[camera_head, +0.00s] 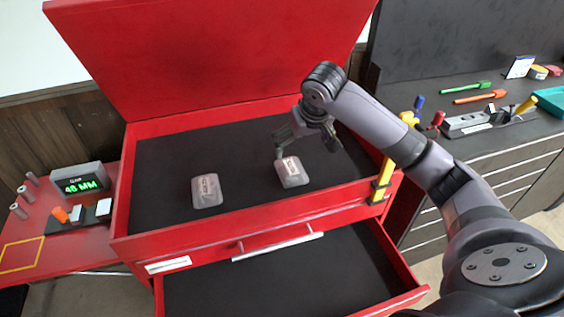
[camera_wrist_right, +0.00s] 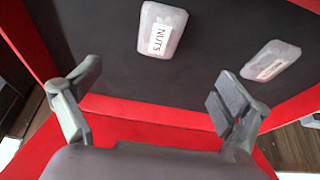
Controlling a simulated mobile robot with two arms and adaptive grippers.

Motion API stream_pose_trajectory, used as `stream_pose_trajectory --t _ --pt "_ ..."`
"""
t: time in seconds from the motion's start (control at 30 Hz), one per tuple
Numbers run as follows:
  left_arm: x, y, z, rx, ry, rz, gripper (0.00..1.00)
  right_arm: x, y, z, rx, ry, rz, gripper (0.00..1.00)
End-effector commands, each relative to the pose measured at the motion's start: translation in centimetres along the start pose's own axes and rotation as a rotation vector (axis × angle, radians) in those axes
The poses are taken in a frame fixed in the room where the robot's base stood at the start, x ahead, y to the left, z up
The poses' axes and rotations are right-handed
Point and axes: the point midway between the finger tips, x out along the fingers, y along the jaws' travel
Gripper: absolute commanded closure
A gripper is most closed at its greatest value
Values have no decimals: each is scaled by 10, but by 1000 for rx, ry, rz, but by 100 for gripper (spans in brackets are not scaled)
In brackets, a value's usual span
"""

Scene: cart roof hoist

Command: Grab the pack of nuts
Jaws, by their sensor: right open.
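The pack of nuts (camera_wrist_right: 162,30) is a clear pack with a white label reading NUTS. It lies on the dark floor of the red chest's upper tray, ahead of my right gripper (camera_wrist_right: 158,88) in the right wrist view. In the head view it appears to be the right-hand pack (camera_head: 291,172), just in front of my right gripper (camera_head: 306,147). That gripper is open and empty, with its fingers apart from the pack. My left gripper is not in view.
A similar pack (camera_head: 206,191) lies to the left in the tray; its label is hard to read. The tray has red walls and a raised lid (camera_head: 210,50). An open, empty drawer (camera_head: 285,285) juts out below. A side bench (camera_head: 500,125) holds tools at the right.

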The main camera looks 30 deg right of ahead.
Motion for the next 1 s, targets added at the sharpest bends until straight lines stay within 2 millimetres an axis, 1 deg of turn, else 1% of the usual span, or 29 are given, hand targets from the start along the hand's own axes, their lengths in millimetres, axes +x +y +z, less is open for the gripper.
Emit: stream_pose_trajectory --t 0.07,0.17,0.4,0.5,0.63,0.7,0.83,0.9,1.0 --pt "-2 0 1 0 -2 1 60 5 0 0 0 -3 0 5" --pt "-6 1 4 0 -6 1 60 20 0 1 1 -5 1 5" --pt "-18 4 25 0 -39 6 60 72 0 0 1 -5 1 5" --pt "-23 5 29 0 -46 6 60 93 0 0 1 -4 0 5" --pt "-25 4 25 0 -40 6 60 112 -1 0 0 -3 0 5" --pt "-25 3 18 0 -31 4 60 118 0 0 0 -2 1 5" --pt "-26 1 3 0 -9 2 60 124 0 0 0 -1 1 5" --pt "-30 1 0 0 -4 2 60 129 0 -1 0 -3 1 5" --pt "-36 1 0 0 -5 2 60 140 -1 -2 1 -3 0 5"
